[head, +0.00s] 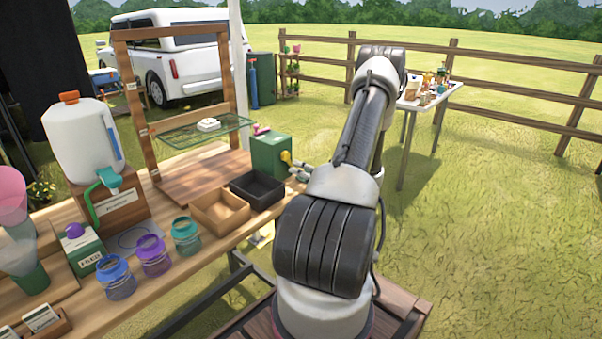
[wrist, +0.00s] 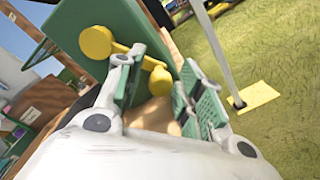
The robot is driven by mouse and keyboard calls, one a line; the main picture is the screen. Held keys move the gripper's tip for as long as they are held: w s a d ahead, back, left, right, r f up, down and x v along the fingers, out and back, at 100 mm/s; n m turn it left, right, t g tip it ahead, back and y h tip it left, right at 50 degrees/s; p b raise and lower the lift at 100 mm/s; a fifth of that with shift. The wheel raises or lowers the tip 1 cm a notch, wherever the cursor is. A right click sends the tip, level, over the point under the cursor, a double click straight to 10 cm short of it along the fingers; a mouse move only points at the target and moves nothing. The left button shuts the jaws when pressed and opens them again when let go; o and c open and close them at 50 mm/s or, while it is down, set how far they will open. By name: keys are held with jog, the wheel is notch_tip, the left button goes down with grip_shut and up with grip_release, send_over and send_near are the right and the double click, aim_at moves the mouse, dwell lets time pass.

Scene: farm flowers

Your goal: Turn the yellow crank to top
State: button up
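The yellow crank (wrist: 96,42) is on the face of a green box (wrist: 70,25) in the wrist view. Its round hub is at the upper left, and its arm runs to a yellow knob (wrist: 160,81) at the lower right. My gripper (wrist: 157,72) is open, with one green-padded finger on each side of the knob. The left finger overlaps the crank arm; I cannot tell whether either pad touches the knob. In the head view the green box (head: 270,153) stands at the bench's right end, with the crank (head: 286,157) partly hidden by my gripper (head: 296,168).
A black tray (head: 257,188) and a wooden tray (head: 220,210) sit in front of the green box. A wooden frame with a wire shelf (head: 205,135) stands behind. Coloured jars (head: 152,255) are farther left. Open grass lies right of the bench.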

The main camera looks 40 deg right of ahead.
jog(key=shift+d+r+n, duration=0.2)
jog(key=shift+d+n, duration=0.3)
jog(key=shift+n, duration=0.3)
notch_tip(320, 180, up, 5)
jog(key=d+n, duration=0.3)
jog(key=n, duration=0.6)
jog(key=s, duration=0.8)
jog(key=s+a+f+n+g+y, duration=0.3)
jog(key=s+a+f+n+y, duration=0.1)
jog(key=a, duration=0.5)
jog(key=s+a+r+n+g+y, duration=0.1)
jog(key=s+a+r+n+g, duration=0.2)
jog(key=s+a+n+g, duration=0.2)
jog(key=s+a+r+n+g+y, duration=0.2)
jog(key=s+a+r+n+g, duration=0.2)
jog(key=a+n, duration=0.4)
jog(key=shift+s+a+r+n+g, duration=0.3)
jog(key=shift+s+n+g, duration=0.2)
jog(key=shift+g, duration=0.7)
